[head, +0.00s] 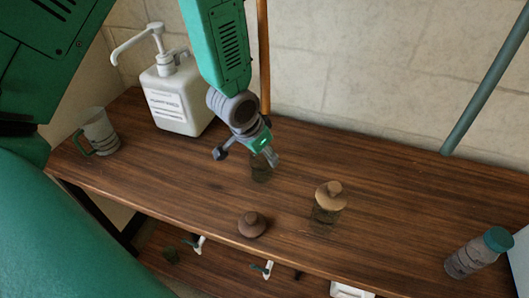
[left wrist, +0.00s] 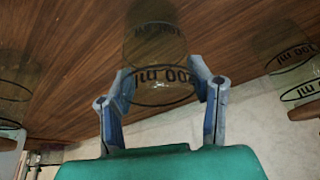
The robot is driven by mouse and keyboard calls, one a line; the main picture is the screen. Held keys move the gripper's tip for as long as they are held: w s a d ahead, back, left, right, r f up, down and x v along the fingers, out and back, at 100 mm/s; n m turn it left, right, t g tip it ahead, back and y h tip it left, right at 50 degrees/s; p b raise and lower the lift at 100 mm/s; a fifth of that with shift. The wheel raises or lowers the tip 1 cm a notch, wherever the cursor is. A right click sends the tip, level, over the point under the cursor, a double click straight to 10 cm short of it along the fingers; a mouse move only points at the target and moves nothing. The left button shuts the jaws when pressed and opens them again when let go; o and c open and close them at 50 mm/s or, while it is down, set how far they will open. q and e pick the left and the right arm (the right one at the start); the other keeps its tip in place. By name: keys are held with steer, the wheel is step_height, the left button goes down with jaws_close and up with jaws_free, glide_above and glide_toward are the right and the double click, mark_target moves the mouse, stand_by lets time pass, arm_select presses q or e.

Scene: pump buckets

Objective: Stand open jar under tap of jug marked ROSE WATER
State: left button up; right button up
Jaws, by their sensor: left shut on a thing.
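My left gripper (head: 246,153) is shut around a clear glass jar (head: 262,170) on the wooden table. In the left wrist view the jar (left wrist: 155,50) stands between the two fingers (left wrist: 161,100), with black "ml" lettering on its side. No lid shows on it. A second clear jar (head: 327,214) with a pale wooden stopper stands to the right. White taps (head: 198,243) and (head: 266,268) show below the table's front edge. I cannot read any ROSE WATER mark. My right gripper is out of view.
A brown knobbed lid (head: 252,225) lies near the front edge. A grey bottle with a teal cap (head: 478,253) is at the far right. The table right of the stoppered jar is largely clear.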

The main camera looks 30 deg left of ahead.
arm_select(q)
steer(key=o, duration=1.5)
steer(key=shift+c, duration=0.2)
steer(key=shift+o, duration=0.5)
steer(key=shift+d, duration=0.15)
